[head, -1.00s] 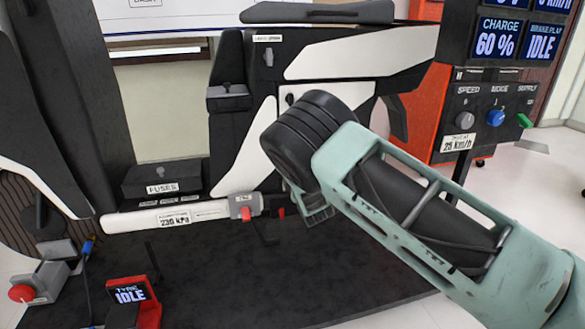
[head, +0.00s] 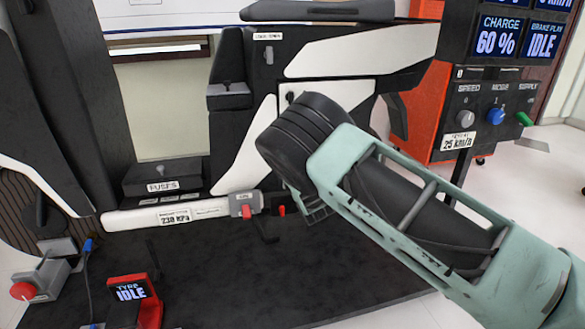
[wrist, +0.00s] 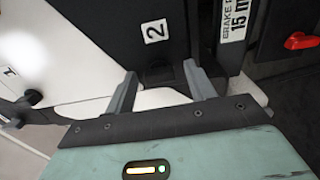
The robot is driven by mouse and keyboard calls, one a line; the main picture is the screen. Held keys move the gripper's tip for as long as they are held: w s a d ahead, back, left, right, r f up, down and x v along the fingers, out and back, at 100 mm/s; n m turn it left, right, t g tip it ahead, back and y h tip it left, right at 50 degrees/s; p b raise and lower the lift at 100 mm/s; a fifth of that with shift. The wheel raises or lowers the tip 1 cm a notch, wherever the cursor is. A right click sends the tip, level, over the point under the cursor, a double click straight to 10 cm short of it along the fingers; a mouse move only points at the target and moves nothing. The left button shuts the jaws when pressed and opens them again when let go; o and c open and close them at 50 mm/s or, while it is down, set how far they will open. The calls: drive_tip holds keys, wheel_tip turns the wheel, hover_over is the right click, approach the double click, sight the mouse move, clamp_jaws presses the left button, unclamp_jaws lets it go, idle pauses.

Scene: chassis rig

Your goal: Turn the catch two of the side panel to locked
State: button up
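The side panel, in white and black pieces (head: 250,150), stands in the middle of the head view. In the wrist view a black plate carries a "2" label (wrist: 154,31). Just below that label is a small dark part, seemingly catch two (wrist: 158,73); its setting is too dark to read. My gripper (wrist: 160,82) is open, with one finger on each side of this part. I cannot tell whether the fingers touch it. In the head view my wrist hides the fingertips and catch two. Another dark knob (wrist: 33,97) sits by a "1" label at the left.
A red lever (wrist: 301,41) and a brake label (wrist: 234,20) lie right of the fingers. In the head view a white tube (head: 160,216) with a red-tabbed clamp (head: 243,206) runs below the panel. A control box (head: 490,110) stands at the right.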

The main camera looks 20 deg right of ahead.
drive_tip(key=s+p, duration=0.4)
drive_tip(key=s, duration=1.3)
drive_tip(key=shift+s, duration=0.2)
drive_tip(key=shift+d, duration=0.1)
